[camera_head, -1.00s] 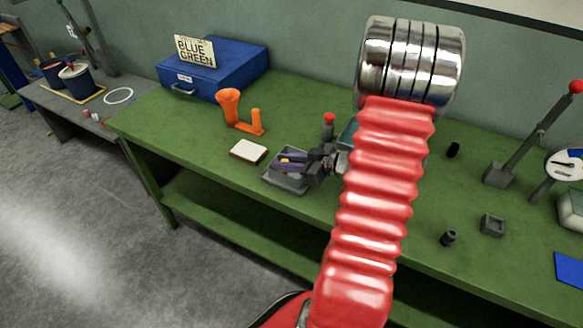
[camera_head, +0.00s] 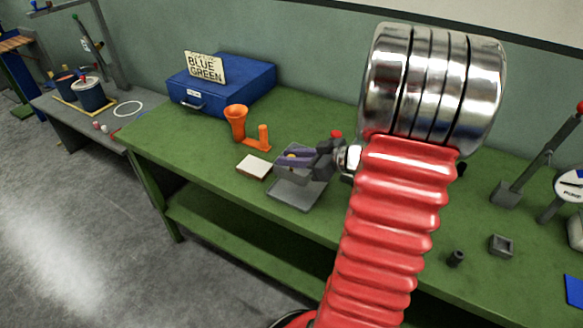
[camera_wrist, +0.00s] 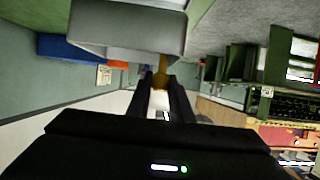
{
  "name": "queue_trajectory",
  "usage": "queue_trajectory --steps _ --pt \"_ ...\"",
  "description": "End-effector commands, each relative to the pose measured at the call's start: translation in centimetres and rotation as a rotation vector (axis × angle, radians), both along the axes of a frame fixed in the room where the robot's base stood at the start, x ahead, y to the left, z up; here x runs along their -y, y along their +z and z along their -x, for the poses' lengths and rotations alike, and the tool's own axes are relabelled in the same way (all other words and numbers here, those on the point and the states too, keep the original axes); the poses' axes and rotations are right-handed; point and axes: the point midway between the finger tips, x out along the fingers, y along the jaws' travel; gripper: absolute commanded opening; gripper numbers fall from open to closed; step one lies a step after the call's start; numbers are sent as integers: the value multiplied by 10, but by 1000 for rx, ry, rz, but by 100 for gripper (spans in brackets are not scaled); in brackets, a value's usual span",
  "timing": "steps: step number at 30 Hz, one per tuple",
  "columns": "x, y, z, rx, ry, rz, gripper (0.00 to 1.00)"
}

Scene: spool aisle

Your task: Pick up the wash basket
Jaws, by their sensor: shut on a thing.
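My gripper (camera_head: 299,158) is shut on the yellow handle of the wash basket, a small grey container (camera_head: 291,174). The basket hangs under the fingers, raised above a flat grey tray (camera_head: 297,194) on the green bench. In the wrist view, the basket (camera_wrist: 130,38) fills the upper left. Its yellow handle (camera_wrist: 161,70) runs between the two dark fingers (camera_wrist: 161,90). The inside of the basket is not clear, and my red arm hides the bench behind it.
An orange funnel stand (camera_head: 237,125) and a white-topped block (camera_head: 254,166) stand left of the tray. A blue case (camera_head: 225,80) with a sign (camera_head: 205,68) is at the back. A small square grey holder (camera_head: 501,245) stands at right.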

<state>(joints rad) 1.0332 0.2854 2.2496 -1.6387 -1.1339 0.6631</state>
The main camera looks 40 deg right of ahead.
Motion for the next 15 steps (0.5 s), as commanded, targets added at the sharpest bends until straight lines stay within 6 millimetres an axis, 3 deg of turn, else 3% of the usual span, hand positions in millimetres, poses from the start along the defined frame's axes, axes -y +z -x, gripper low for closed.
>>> queue_trajectory --steps 6,15 --pt "0 17 0 0 0 1 0" --pt "0 18 0 0 0 0 0"
